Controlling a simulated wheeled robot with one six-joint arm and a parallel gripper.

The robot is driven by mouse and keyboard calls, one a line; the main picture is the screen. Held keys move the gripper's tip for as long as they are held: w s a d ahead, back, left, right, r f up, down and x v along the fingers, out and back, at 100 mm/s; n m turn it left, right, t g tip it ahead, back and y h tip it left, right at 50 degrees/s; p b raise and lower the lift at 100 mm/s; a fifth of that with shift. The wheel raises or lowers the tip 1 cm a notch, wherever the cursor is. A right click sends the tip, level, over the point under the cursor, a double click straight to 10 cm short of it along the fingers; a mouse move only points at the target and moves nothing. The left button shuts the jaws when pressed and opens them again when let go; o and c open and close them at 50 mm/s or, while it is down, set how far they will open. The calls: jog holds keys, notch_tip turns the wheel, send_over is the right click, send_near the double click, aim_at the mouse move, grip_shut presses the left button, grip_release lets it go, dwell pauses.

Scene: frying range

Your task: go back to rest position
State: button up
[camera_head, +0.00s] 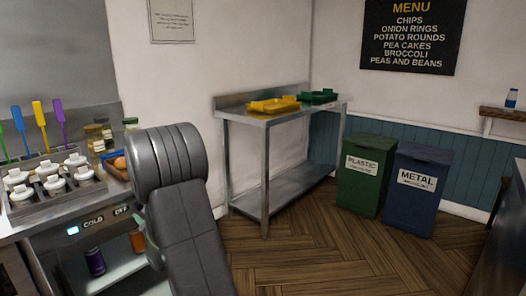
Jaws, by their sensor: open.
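My arm shows in the head view as a thick grey ribbed joint and a dark grey link. It rises from the bottom of the picture, just right of the counter. My gripper cannot be made out in this view, and I see nothing held. The arm hides part of the counter's right end and the shelf below it.
A counter at left holds several lidded white pots (52,184) and coloured utensils (40,117). A steel table (285,116) bears a yellow tray (273,104) and a green tray (318,96). Green (362,185) and blue (416,200) bins stand right. The wooden floor (330,258) between is clear.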

jog(key=v, duration=1.3)
jog(key=w+a+n+b, duration=0.5)
jog(key=w+a+n, duration=0.3)
jog(key=n, duration=1.2)
jog(key=shift+w+a+n, duration=0.3)
jog(key=shift+w+a, duration=0.05)
jog(key=shift+a, duration=0.7)
jog(key=shift+d, duration=0.1)
